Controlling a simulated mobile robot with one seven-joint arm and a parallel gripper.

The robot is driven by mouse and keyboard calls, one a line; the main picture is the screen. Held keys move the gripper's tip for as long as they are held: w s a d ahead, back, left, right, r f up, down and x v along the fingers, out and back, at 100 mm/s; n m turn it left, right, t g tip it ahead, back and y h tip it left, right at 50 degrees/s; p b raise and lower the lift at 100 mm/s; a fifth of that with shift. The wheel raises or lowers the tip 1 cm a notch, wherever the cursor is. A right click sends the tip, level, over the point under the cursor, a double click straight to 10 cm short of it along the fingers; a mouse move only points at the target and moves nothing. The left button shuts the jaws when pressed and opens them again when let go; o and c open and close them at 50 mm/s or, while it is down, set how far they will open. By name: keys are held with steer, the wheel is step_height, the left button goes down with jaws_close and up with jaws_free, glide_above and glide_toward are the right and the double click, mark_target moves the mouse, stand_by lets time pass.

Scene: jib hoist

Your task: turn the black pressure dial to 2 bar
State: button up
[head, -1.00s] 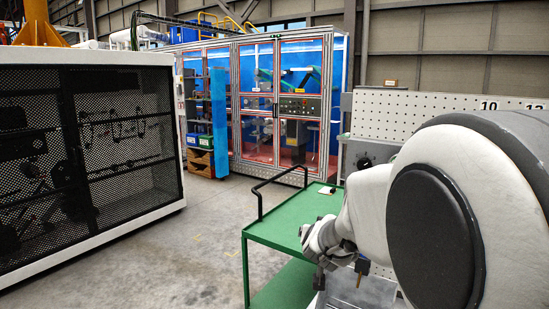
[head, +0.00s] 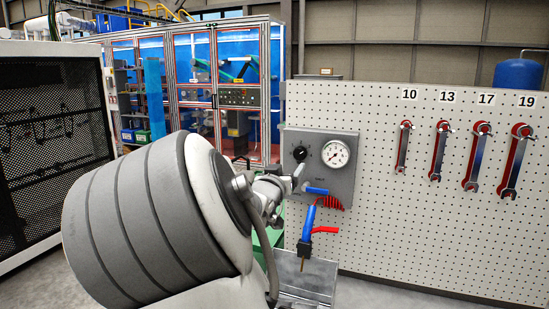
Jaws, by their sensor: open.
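The black pressure dial (head: 300,154) is a small round knob on a grey panel (head: 346,186), which is fixed to the left end of a white pegboard. A white round gauge (head: 335,153) sits just right of the dial; its reading and the dial's marks are too small to read. My gripper (head: 297,181) is open, just below the dial in the picture and in front of the panel's lower left. I see no contact with the dial, and the depth between them is hard to judge. My arm hides part of the panel's lower left.
A blue air gun (head: 308,222) with a red lever and red coiled hose hangs below the panel. Several wrenches (head: 471,157) hang on the pegboard (head: 400,235) to the right. A dark mesh cabinet (head: 50,150) stands left, and a glazed machine enclosure (head: 205,85) behind.

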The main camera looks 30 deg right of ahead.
mark_target(299, 153)
steer(key=x, duration=1.3)
steer(key=shift+f, duration=0.1)
steer(key=shift+a, duration=0.1)
jaws_close()
